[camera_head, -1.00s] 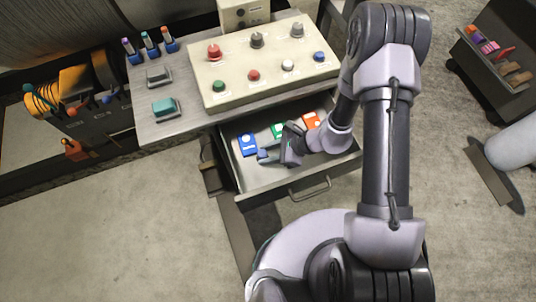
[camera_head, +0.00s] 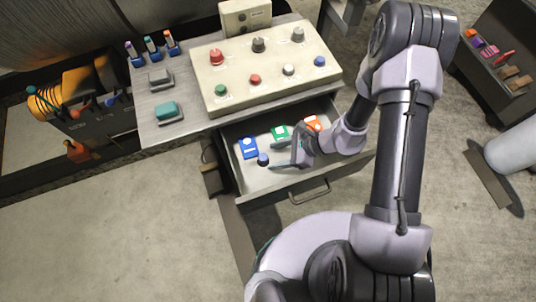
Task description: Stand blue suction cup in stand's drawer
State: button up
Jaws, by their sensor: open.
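The stand's drawer (camera_head: 252,194) is pulled open below the tabletop. A small blue suction cup (camera_head: 263,159) stands in the drawer, near its left side, just in front of a flat blue item. It looks upright, though it is small in the picture. My gripper (camera_head: 279,157) is in the drawer, just right of the suction cup. Its fingers are spread and hold nothing; the cup appears clear of them. My wrist hides part of the drawer's right side.
In the drawer also lie a blue card (camera_head: 248,148), a green card (camera_head: 280,133) and a red-orange card (camera_head: 312,123). A control box (camera_head: 270,80) with several knobs and buttons sits on the stand's top. The drawer's front wall with its handle (camera_head: 309,194) is close to my arm.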

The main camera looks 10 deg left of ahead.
jog(key=d+r+n+t+h+p, duration=0.1)
jog(key=d+r+n, duration=0.25)
jog(key=r, duration=0.95)
jog(key=d+r+n+h+p, duration=0.1)
jog(key=d+r+n, duration=0.25)
jog(key=r, duration=0.95)
jog(key=s+d+r+n+t+h, duration=0.2)
jog(key=s+d+r, duration=0.1)
jog(key=r, duration=0.4)
jog(key=s+d+r+n+t+h, duration=0.3)
jog(key=s+r, duration=0.3)
jog(key=r, duration=0.2)
jog(key=shift+s+d+n+t, duration=0.15)
jog(key=shift+d+n+t, duration=0.15)
jog(key=shift+d, duration=0.5)
